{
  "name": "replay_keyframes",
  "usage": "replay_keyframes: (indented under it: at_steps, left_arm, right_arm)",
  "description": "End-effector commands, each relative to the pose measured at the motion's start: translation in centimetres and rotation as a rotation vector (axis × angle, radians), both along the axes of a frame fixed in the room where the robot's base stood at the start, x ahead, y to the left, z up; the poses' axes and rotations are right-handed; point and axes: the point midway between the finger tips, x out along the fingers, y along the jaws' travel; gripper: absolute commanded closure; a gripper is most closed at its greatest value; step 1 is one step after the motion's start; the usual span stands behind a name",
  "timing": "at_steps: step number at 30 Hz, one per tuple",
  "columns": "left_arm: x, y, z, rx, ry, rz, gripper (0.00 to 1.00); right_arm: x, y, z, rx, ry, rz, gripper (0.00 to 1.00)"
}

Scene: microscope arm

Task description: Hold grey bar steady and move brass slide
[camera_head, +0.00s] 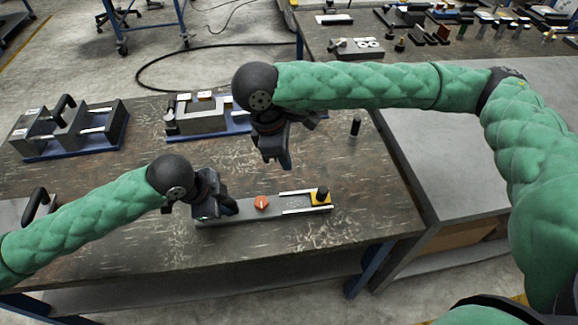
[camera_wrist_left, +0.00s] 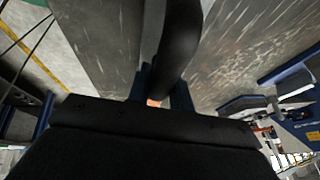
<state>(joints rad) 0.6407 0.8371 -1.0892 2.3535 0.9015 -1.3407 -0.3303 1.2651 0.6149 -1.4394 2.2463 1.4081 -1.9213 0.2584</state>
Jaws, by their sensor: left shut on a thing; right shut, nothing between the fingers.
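The grey bar (camera_head: 240,212) lies on the workbench near its front edge, with a round orange knob (camera_head: 262,203) on its middle. The brass slide (camera_head: 321,199) sits at the bar's right end, between pale rails, with a black knob on top. My left gripper (camera_head: 228,207) is shut at the bar's left end, on what looks like its black handle; the handle (camera_wrist_left: 181,40) shows large in the left wrist view, and the grip is partly hidden. My right gripper (camera_head: 284,164) is shut and empty, pointing down above the bench, behind the bar and left of the slide.
Grey fixtures on blue bases stand at the back left (camera_head: 68,130) and back middle (camera_head: 205,115). A small black upright peg (camera_head: 355,127) stands behind and right of the slide. The bench's right edge lies beyond the bar; the bench between bar and peg is clear.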

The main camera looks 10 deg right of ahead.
Motion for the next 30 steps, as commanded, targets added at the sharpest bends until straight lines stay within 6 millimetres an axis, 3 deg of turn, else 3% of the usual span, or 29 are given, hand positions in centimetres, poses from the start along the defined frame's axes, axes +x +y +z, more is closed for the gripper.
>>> replay_keyframes:
  at_steps: [14,15,18,30]
  left_arm:
    - [0.03,0.01,0.06,0.0,-0.001,0.0,1.0]
    - [0.03,0.01,0.06,0.0,-0.001,0.0,0.71]
    - [0.02,0.01,0.05,0.0,-0.001,0.0,0.53]
    - [-0.04,0.32,0.63,0.001,-0.002,0.001,0.53]
  right_arm:
    - [0.02,0.07,0.35,0.0,0.0,0.0,1.0]
    - [0.02,0.07,0.34,0.0,0.0,0.0,1.0]
    - [0.02,0.07,0.34,0.0,0.0,0.0,1.0]
    - [0.02,0.07,0.33,0.0,0.001,0.0,1.0]
